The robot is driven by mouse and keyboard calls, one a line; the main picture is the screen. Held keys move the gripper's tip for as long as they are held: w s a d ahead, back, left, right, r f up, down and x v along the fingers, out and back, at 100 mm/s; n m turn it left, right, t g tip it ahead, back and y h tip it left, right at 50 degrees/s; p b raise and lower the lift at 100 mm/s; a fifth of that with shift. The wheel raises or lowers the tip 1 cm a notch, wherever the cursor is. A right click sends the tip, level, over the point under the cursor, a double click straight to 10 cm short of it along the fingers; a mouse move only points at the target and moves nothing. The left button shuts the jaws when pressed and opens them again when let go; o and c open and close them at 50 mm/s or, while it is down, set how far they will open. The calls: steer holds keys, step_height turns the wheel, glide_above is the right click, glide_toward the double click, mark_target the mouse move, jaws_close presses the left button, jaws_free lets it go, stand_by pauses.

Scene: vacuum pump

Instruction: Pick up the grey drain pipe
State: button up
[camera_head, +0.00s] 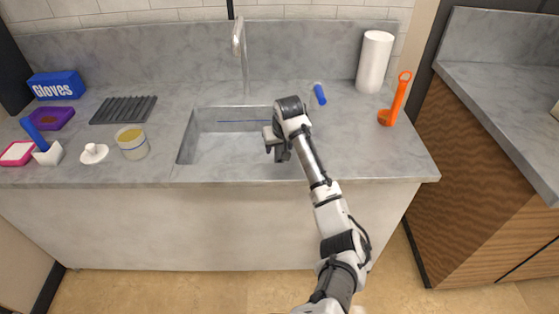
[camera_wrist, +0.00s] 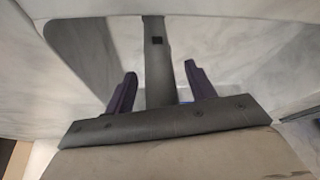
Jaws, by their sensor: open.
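My gripper (camera_head: 276,148) hangs over the right part of the sink (camera_head: 222,152), pointing down. In the wrist view its two dark fingers (camera_wrist: 160,70) stand apart. A straight grey strip (camera_wrist: 156,55) with a small black square shows between them; I cannot tell whether it is the drain pipe or part of the gripper. I cannot make out a grey drain pipe for certain in the head view. My arm hides the right end of the sink. A thin blue line (camera_head: 244,121) runs along the sink's back wall.
The faucet (camera_head: 243,55) rises behind the sink. A blue-ended item (camera_head: 319,94), an orange scoop (camera_head: 396,101) and a paper roll (camera_head: 374,62) stand to the right. A dark ribbed rack (camera_head: 123,110), a jar (camera_head: 132,143) and a glove box (camera_head: 56,86) are left. The front-right counter is clear.

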jaws_close()
stand_by(0.3)
steer(key=shift+r, duration=0.1)
